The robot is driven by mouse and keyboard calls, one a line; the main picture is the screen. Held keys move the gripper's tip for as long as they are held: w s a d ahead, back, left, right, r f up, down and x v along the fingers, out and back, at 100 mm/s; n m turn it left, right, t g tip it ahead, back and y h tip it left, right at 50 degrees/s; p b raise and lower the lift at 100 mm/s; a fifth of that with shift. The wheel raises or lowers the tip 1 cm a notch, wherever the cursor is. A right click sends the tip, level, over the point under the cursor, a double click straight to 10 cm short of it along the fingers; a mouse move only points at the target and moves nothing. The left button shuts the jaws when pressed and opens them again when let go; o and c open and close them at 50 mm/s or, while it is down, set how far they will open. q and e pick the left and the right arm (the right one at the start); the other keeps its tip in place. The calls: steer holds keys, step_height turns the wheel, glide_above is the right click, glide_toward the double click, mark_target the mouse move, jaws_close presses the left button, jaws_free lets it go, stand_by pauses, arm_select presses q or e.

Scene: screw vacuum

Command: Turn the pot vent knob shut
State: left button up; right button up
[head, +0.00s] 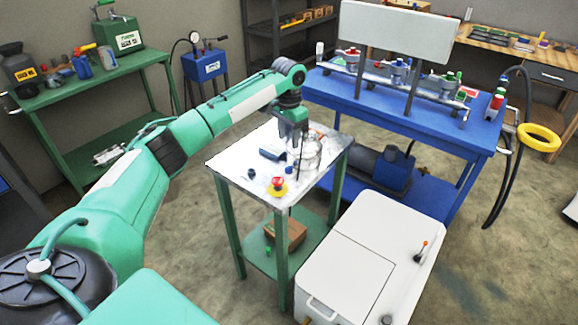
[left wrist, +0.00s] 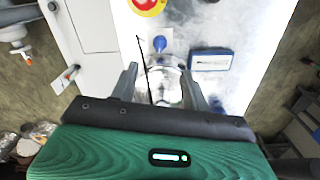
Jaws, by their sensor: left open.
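A metal pot (head: 310,158) stands on the small green-legged table (head: 235,165). My left gripper (head: 294,136) points down over it, its fingers open. In the left wrist view the open fingers (left wrist: 160,76) stand on either side of the shiny pot (left wrist: 168,88), with no object visibly clamped between them. The gripper body hides part of the pot. I cannot make out the vent knob with certainty. A small blue knob-like part (left wrist: 160,43) shows just beyond the fingertips, near a thin dark rod or cable. My right gripper is not in view.
A red button on a yellow base (head: 277,185) sits at the table's near corner. A blue-and-white box (left wrist: 211,60) lies beside the pot. A white cabinet (head: 345,250) stands at the front right. A blue bench (head: 430,115) with several pots stands behind.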

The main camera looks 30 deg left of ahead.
mark_target(289, 166)
arm_select(q)
step_height(289, 166, down, 11)
steer(key=shift+f, duration=0.1)
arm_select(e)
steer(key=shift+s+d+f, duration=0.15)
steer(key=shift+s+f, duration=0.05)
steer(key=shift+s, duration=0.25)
arm_select(q)
steer(key=c, duration=1)
steer(key=shift+r+p, duration=0.2)
steer(key=shift+p, duration=0.45)
steer(key=n+p, duration=0.2)
steer(key=p, duration=0.1)
steer(key=shift+p, duration=0.4)
steer(key=shift+w+f+n, duration=0.1)
steer(key=shift+f+n, duration=0.05)
steer(key=shift+n, duration=0.15)
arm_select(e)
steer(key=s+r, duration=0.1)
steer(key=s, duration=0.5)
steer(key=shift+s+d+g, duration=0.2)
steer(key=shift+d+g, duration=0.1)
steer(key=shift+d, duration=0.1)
arm_select(q)
steer(key=o, duration=1)
